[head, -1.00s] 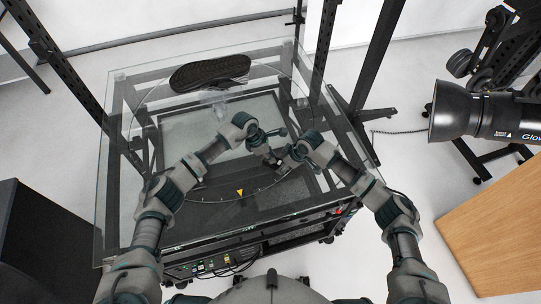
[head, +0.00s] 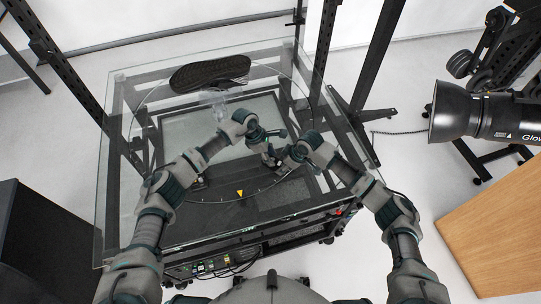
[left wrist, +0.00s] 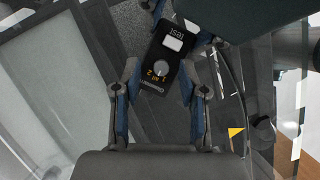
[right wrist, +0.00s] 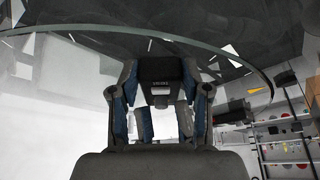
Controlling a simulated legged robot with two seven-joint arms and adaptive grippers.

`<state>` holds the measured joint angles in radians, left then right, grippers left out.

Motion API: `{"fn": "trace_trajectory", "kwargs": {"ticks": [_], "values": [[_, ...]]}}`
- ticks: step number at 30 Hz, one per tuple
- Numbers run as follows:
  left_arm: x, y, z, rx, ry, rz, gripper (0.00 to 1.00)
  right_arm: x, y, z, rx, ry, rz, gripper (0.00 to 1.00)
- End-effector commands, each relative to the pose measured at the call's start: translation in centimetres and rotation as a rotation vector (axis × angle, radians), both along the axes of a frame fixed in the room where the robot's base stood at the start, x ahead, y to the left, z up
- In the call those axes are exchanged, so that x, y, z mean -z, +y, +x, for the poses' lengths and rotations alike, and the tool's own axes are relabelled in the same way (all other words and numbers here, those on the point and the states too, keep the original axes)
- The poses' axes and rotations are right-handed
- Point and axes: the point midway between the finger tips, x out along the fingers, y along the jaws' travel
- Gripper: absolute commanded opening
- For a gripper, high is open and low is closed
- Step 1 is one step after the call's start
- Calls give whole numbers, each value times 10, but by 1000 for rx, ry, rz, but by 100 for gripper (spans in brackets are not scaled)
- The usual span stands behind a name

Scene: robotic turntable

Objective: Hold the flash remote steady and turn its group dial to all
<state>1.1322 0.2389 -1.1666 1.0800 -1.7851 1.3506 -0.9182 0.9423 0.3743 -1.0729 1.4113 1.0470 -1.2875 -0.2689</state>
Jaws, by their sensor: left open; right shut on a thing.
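The flash remote is a small black box with a pale button marked TEST, a round grey dial and yellow group letters, clearest in the left wrist view (left wrist: 152,85). My right gripper (right wrist: 160,72) is shut on the remote (right wrist: 160,68), one finger on each side. My left gripper (left wrist: 160,75) is open, with its fingers on either side of the dial (left wrist: 161,69); I cannot tell whether they touch it. In the head view my left gripper (head: 268,136) and right gripper (head: 278,160) meet over the turntable, and the remote is small and mostly hidden there.
The round glass turntable (head: 215,197) lies below both grippers, with a yellow triangle mark (head: 240,193) near its front. A black shoe sole (head: 210,72) lies at its back. A studio lamp (head: 470,112) and a wooden surface (head: 500,225) are at the right.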

Motion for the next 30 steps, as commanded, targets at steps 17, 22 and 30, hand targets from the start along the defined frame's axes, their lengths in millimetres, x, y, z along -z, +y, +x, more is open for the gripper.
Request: {"fn": "trace_trajectory", "kwargs": {"ticks": [17,22,30], "values": [[-98,41,4,-1,-2,0,42,0,0,0,1,0,0,10],[-107,45,5,0,-1,0,42,0,0,0,1,0,0,10],[-108,45,4,0,-1,0,42,0,0,0,0,-1,0,10]]}}
